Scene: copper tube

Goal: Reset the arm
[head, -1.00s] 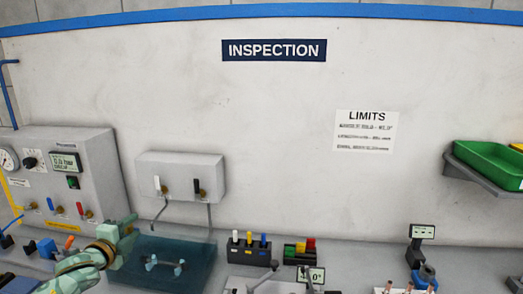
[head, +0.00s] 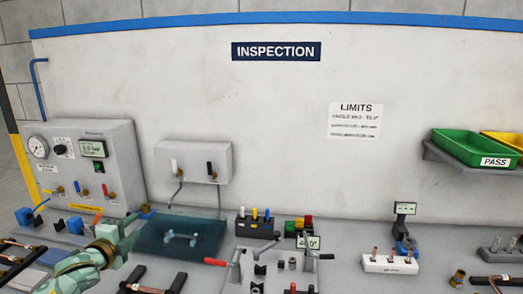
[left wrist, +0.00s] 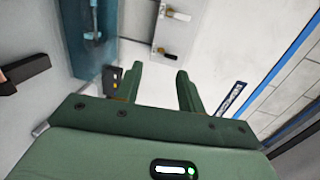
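My left arm comes in at the lower left of the head view. Its green gripper (head: 128,243) is over the bench, just left of the dark teal water tank (head: 150,240). In the left wrist view the two fingers (left wrist: 159,72) stand apart with nothing between them, so the gripper is open and empty. The tank (left wrist: 88,28) is at the upper left there. My right gripper is not in view. Copper tubes in dark holders lie at the front of the bench, one (head: 152,287) below the left gripper.
A grey panel with a gauge (head: 38,147) stands at the left. A white valve box (head: 195,160) is on the wall behind the tank. A green PASS tray (head: 470,143) sits on a wall shelf.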

